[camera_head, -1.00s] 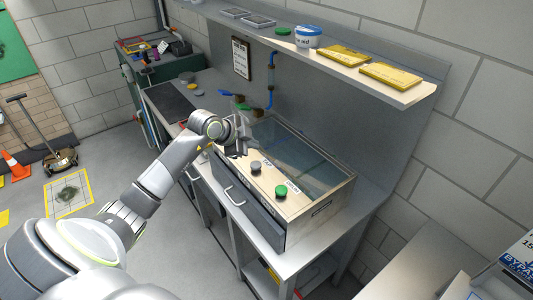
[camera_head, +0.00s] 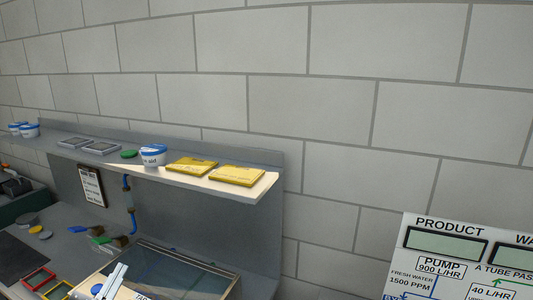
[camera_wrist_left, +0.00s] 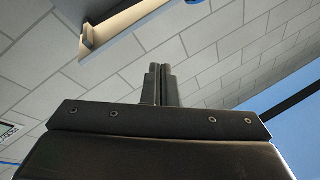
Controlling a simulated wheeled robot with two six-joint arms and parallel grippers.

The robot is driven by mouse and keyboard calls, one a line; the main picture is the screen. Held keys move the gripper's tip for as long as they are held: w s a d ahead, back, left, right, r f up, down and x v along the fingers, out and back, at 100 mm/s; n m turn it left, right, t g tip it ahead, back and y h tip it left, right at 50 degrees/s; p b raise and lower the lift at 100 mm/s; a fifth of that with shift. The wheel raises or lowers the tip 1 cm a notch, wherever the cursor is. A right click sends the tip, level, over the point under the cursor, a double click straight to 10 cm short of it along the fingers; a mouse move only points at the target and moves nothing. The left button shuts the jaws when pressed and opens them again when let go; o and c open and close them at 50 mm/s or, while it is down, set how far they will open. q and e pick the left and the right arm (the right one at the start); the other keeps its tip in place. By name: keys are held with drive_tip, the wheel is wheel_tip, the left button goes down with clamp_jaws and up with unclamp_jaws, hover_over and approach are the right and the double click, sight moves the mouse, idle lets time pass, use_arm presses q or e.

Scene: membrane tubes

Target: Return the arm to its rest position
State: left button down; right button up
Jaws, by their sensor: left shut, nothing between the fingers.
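The rest of my left arm is below the frame. In the left wrist view the fingers (camera_wrist_left: 159,70) stand together, shut and empty, with block wall behind them. My right gripper is not in view.
A wall shelf (camera_head: 225,184) holds yellow packs (camera_head: 236,175), a blue-and-white tub (camera_head: 153,155) and a green lid (camera_head: 129,153). A clipboard (camera_head: 92,185) hangs below it. A control panel (camera_head: 450,262) stands at lower right. Bare block wall fills the upper view.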

use_arm(q)
drive_tip(key=s+a+f+n+g+y, duration=0.4)
drive_tip(key=s+f+n+g+y, duration=0.1)
drive_tip(key=s+f+n+y, duration=0.15)
drive_tip(key=s+a+f+n+g+y, duration=0.4)
drive_tip(key=s+f+n+y, duration=0.1)
drive_tip(key=s+f, duration=0.2)
drive_tip(key=s+d+f+m+g+h, duration=0.1)
drive_tip(key=s+d+f+g+h, duration=0.3)
drive_tip(key=s, duration=0.4)
drive_tip(key=s+d+f+m+g+h, duration=0.2)
drive_tip(key=s+d+f+g, duration=0.3)
drive_tip(key=s, duration=0.3)
wheel_tip(320, 180, down, 32)
drive_tip(key=a+g+b, duration=0.1)
drive_tip(key=a+b, duration=0.1)
drive_tip(key=b, duration=0.4)
drive_tip(key=s+d+f+b, duration=0.1)
drive_tip(key=s+f+b, duration=0.1)
drive_tip(key=s+f, duration=0.5)
drive_tip(key=s+f+g+b, duration=0.1)
drive_tip(key=s+f+b, duration=0.1)
drive_tip(key=s+f, duration=0.6)
wheel_tip(320, 180, down, 4)
drive_tip(key=shift+d+f+h+b, duration=0.25)
drive_tip(key=shift+d+h+b, duration=0.1)
